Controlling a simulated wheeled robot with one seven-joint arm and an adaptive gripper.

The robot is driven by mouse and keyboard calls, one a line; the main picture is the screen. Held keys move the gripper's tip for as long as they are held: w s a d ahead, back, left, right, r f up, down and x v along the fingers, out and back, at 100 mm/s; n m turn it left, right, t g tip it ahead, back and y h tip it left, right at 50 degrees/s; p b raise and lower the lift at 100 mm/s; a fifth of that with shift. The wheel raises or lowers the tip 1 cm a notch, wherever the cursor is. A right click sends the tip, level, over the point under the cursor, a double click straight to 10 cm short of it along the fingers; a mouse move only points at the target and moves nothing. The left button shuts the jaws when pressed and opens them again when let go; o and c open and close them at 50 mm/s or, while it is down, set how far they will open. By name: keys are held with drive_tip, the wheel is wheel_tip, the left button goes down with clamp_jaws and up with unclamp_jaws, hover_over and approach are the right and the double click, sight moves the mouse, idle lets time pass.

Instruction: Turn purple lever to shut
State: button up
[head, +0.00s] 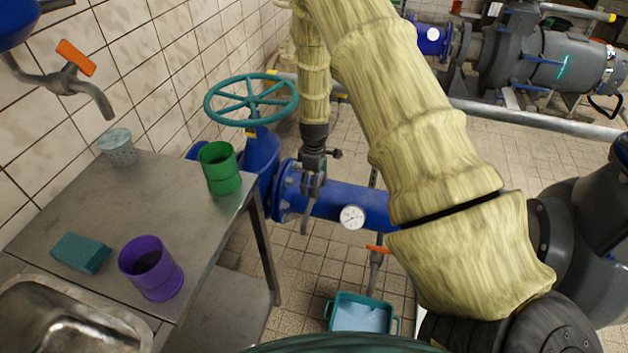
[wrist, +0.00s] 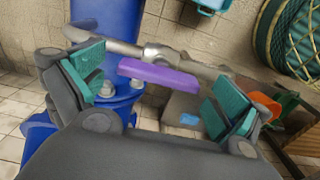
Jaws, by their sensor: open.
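The purple lever (wrist: 158,77) sits on a silver valve (wrist: 150,52) whose fitting runs out from a blue pipe (wrist: 107,30). In the wrist view the lever lies across the space between the fingers of my gripper (wrist: 160,88). The gripper is open, with a teal pad on each finger. The lever appears apart from both pads; its distance in depth is hard to tell. In the head view my gripper hangs over the blue pipe (head: 345,203), and I cannot make out the purple lever there.
A tap with an orange lever (head: 378,249) hangs below the pipe, above a teal tub (head: 362,315). A teal handwheel (head: 250,98) stands left of my forearm. A metal table (head: 175,190) holds a green cup (head: 220,168) and a purple cup (head: 150,268). A gauge (head: 351,217) faces out.

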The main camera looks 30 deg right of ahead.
drive_tip(key=c, duration=1)
drive_tip(key=shift+m, duration=0.3)
drive_tip(key=m+p, duration=0.1)
drive_tip(key=m, duration=0.2)
drive_tip(key=shift+r, duration=0.1)
drive_tip(key=m+p, duration=0.1)
drive_tip(key=m, duration=0.5)
drive_tip(key=m+p, duration=0.1)
drive_tip(key=m, duration=0.3)
drive_tip(key=m+p, duration=0.1)
drive_tip(key=m, duration=0.3)
drive_tip(key=shift+w, duration=0.1)
drive_tip(key=shift+m, duration=0.5)
